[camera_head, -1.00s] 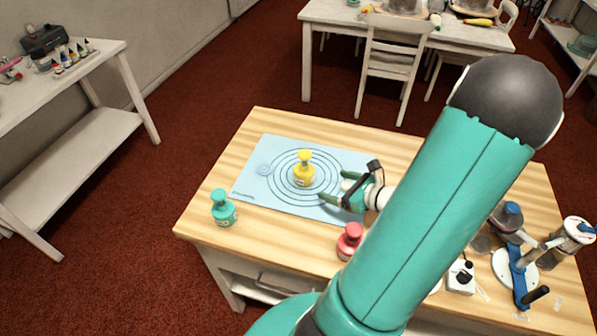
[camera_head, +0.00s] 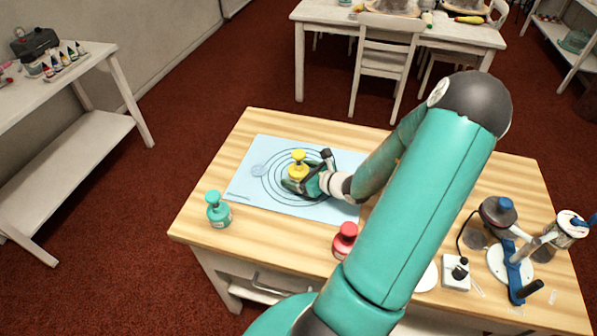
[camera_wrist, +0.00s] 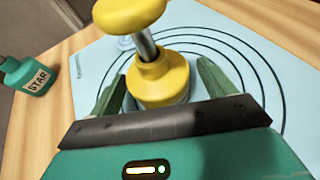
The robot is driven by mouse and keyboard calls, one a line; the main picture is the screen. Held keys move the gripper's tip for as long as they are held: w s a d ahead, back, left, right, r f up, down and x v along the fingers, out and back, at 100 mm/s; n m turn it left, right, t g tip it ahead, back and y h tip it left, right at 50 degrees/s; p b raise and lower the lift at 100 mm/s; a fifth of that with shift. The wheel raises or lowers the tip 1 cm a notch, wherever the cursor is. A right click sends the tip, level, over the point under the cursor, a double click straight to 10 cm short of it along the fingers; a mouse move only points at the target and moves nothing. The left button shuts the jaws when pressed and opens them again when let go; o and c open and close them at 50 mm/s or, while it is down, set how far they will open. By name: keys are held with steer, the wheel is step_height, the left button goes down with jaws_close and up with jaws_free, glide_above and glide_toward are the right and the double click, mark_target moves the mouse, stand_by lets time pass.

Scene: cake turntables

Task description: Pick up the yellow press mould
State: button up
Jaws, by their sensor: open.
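The yellow press mould (camera_head: 298,166) stands upright on the blue mat (camera_head: 250,196), inside its printed rings. It has a round knob on a metal stem above a wider yellow body. In the wrist view the mould (camera_wrist: 158,78) stands between my two fingers. My gripper (camera_head: 298,183) is open around its lower body, one finger on each side. In the wrist view my gripper (camera_wrist: 160,90) shows a gap on the right; on the left the finger is close to the body, and I cannot tell whether it touches.
A teal press mould (camera_head: 218,211) stands at the table's left corner; its label reads STAR in the wrist view (camera_wrist: 28,76). A red press mould (camera_head: 345,241) stands near the front edge, close to my arm. A blue stand (camera_head: 515,268) and a white box (camera_head: 456,273) are at the right.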

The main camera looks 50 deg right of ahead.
steer(key=shift+w+f, duration=0.1)
steer(key=shift+w, duration=0.15)
steer(key=c, duration=1.2)
steer(key=shift+c, duration=0.2)
